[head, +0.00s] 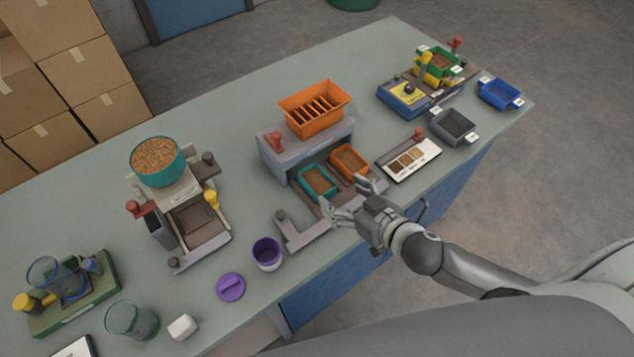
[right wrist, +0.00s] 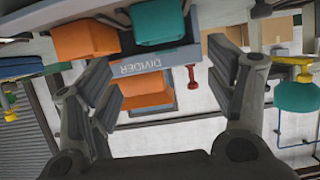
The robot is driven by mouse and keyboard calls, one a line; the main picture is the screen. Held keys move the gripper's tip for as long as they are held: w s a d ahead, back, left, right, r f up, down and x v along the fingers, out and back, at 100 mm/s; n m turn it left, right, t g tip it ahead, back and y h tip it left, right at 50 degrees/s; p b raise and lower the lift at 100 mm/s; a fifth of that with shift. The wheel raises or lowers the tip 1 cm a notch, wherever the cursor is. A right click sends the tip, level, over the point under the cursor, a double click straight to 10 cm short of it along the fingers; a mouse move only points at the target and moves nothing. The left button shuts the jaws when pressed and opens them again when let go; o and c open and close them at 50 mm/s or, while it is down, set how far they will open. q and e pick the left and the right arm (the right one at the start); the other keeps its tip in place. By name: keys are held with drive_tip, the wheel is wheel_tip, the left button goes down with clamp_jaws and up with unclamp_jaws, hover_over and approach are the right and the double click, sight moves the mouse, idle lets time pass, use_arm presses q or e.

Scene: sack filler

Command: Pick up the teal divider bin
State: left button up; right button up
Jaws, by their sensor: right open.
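The teal divider bin (head: 318,181) is a small open tray with brown grain in it. It sits at the front of the grey divider machine (head: 272,153), left of a similar orange bin (head: 349,161). My right gripper (head: 350,200) is open and empty, just in front of the two bins at the table's front edge, its fingers spread. In the right wrist view the teal bin (right wrist: 158,22) is ahead, at the top between the open fingers (right wrist: 158,65), apart from them. The orange bin is left of it there. My left gripper is not in view.
An orange slotted hopper (head: 313,108) tops the divider. A sample card (head: 409,160) and a grey bin (head: 452,126) lie to the right. A purple cup (head: 267,253) and purple lid (head: 231,287) stand to the left. A bracket-shaped grey rail (head: 303,238) lies close to my right gripper.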

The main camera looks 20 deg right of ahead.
sight(328, 198)
drive_tip(key=p+x, duration=0.1)
drive_tip(key=x, duration=0.3)
drive_tip(key=shift+w+a+f, duration=0.1)
drive_tip(key=shift+w+a, duration=0.05)
drive_tip(key=shift+w, duration=0.2)
drive_tip(key=shift+w+a+f+p, duration=0.2)
drive_tip(key=shift+w+a+p, duration=0.1)
drive_tip(key=shift+w, duration=0.2)
drive_tip(key=shift+p+x, duration=0.5)
drive_tip(key=shift+x, duration=1.6)
drive_tip(key=shift+s+f, duration=0.15)
drive_tip(key=c, duration=1.1)
